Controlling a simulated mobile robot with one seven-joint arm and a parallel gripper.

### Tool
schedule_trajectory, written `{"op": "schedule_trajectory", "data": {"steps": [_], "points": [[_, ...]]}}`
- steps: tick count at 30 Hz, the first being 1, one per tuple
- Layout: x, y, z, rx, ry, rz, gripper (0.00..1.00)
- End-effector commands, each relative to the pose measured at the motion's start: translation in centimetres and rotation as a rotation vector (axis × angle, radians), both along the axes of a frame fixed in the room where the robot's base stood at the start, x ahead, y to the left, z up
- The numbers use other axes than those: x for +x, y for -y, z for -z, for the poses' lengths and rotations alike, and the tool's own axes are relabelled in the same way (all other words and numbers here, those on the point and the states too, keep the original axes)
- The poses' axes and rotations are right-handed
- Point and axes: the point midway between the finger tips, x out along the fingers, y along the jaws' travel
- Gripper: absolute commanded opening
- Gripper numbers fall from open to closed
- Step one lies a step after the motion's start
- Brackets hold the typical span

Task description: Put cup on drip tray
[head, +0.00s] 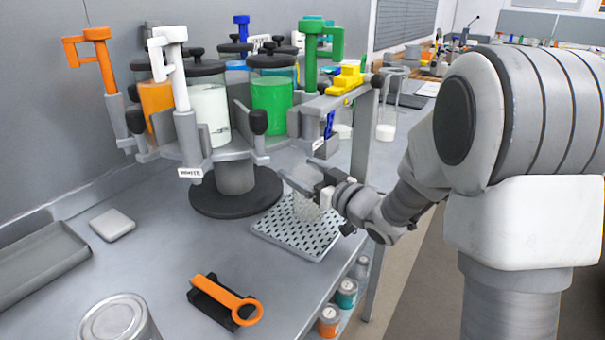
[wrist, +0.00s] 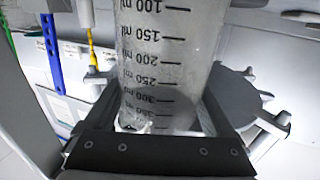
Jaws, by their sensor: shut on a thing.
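The cup is a clear beaker with millilitre marks, and it fills the middle of the wrist view (wrist: 160,75). My gripper (head: 306,181) is shut around its sides, with a dark finger on each side in the wrist view. In the head view the cup (head: 308,210) shows faintly below the fingers, over the drip tray (head: 283,234). The drip tray is a light grey perforated plate on the bench, at the foot of the paint carousel. I cannot tell whether the cup's base touches the tray.
The carousel (head: 236,178) with paint canisters and coloured handles stands just behind and left of the tray. An orange opener (head: 228,298) on a black block, a metal can (head: 118,320) and a grey tray (head: 40,268) lie on the bench.

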Motion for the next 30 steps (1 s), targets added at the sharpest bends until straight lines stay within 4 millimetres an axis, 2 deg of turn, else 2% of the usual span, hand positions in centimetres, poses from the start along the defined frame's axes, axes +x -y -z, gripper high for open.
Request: {"op": "schedule_trajectory", "data": {"steps": [8, 9, 10, 21, 30], "points": [[0.0, 0.0, 0.4, 0.000, 0.000, 0.000, 0.10], [0.0, 0.0, 0.3, 0.000, 0.000, 0.000, 0.94], [0.0, 0.0, 0.2, 0.000, 0.000, 0.000, 1.00], [0.0, 0.0, -0.4, 0.000, 0.000, 0.000, 1.00], [-4.8, 4.0, -0.3, 0.001, -0.001, 0.005, 1.00]]}}
